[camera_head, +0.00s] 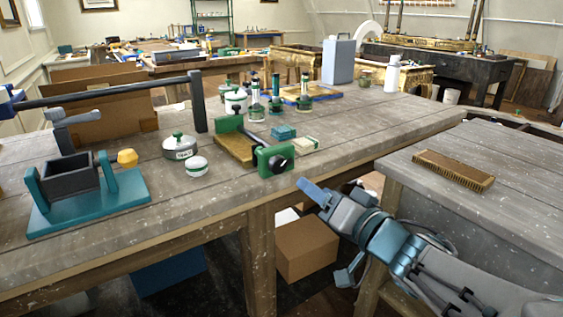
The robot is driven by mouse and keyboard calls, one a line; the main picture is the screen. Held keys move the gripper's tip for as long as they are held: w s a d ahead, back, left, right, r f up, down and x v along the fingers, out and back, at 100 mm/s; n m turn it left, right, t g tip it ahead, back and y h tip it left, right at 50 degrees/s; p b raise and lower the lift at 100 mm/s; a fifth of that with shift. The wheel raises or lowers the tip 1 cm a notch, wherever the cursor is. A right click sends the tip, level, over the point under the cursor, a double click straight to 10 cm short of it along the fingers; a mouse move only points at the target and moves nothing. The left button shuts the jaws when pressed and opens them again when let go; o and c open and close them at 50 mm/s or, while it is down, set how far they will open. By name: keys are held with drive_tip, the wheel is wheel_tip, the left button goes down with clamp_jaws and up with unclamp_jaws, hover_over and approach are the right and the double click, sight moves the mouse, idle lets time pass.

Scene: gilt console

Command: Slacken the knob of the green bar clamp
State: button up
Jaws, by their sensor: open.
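A flat wooden board (234,148) sits within the clamp, partly behind the front jaw. My gripper (329,231) reaches in from the lower right with its two blue fingers spread wide. It is empty, in front of the bench edge, lower than and to the right of the knob, and does not touch the clamp.
A second table (430,205) with a brush-like block (453,170) is at right.

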drive_tip(key=f, duration=0.1)
drive_tip(key=p, duration=0.5)
approach(280, 168)
drive_tip(key=w, duration=0.2)
drive_tip(key=w+a+p, duration=0.1)
drive_tip(key=p, duration=0.1)
drive_tip(key=a+p, duration=0.1)
drive_tip(key=p, duration=0.2)
drive_tip(key=shift+w+a+r, duration=0.25)
drive_tip(key=shift+w+r, duration=0.05)
drive_tip(key=shift+w, duration=0.1)
drive_tip(key=x, duration=0.4)
drive_tip(key=shift+f, duration=0.3)
drive_tip(key=shift+x, duration=0.85)
drive_tip(key=shift+r, duration=0.1)
drive_tip(key=shift+c, duration=0.3)
drive_tip(key=c, duration=0.9)
